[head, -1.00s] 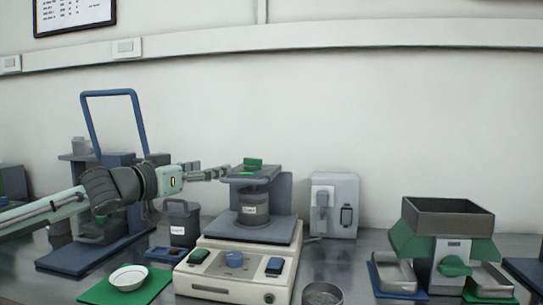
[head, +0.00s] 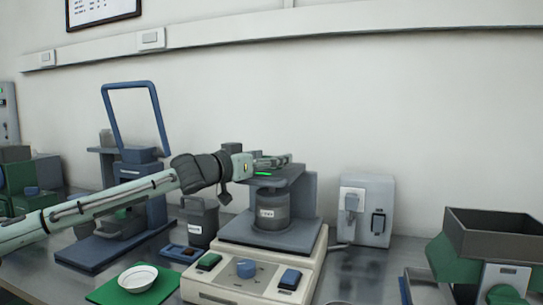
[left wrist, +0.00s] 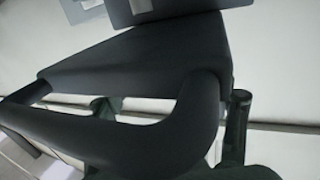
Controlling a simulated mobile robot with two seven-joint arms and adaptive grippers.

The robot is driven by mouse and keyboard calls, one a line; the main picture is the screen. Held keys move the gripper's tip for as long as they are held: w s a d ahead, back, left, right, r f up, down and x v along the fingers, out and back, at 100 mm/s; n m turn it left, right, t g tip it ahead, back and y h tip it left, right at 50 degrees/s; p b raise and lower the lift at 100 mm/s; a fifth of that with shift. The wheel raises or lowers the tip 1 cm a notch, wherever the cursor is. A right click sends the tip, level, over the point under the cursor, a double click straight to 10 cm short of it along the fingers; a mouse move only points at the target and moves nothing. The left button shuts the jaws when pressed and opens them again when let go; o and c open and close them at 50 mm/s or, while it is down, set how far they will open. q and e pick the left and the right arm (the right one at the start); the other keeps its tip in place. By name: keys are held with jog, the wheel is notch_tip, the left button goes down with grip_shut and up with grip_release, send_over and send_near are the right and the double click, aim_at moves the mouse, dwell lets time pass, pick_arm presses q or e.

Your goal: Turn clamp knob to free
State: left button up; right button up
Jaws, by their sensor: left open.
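The shaker (head: 265,262) stands on the bench with a dark can (head: 268,208) under its clamp plate (head: 292,176). A bright green strip (head: 263,173) shows at the plate's front edge. My left gripper (head: 284,160) is open at the top of the clamp, over the place of the green clamp knob. The knob is hidden behind the fingers in the head view, and I cannot tell whether they touch it. In the left wrist view, large dark shapes fill the picture, with a blurred dark green patch (left wrist: 105,108) behind them. My right gripper is out of view.
The shaker's front panel has a blue dial (head: 246,268). A blue-handled press (head: 135,185) and a dark lidded jug (head: 198,222) stand left. A white dish (head: 138,278) lies on a green mat. A grey box (head: 366,210) and a hopper device (head: 490,240) stand right.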

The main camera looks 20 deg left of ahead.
pick_arm(q)
jog(key=shift+w+d, duration=0.15)
jog(key=shift+w, duration=0.15)
jog(key=c, duration=1.2)
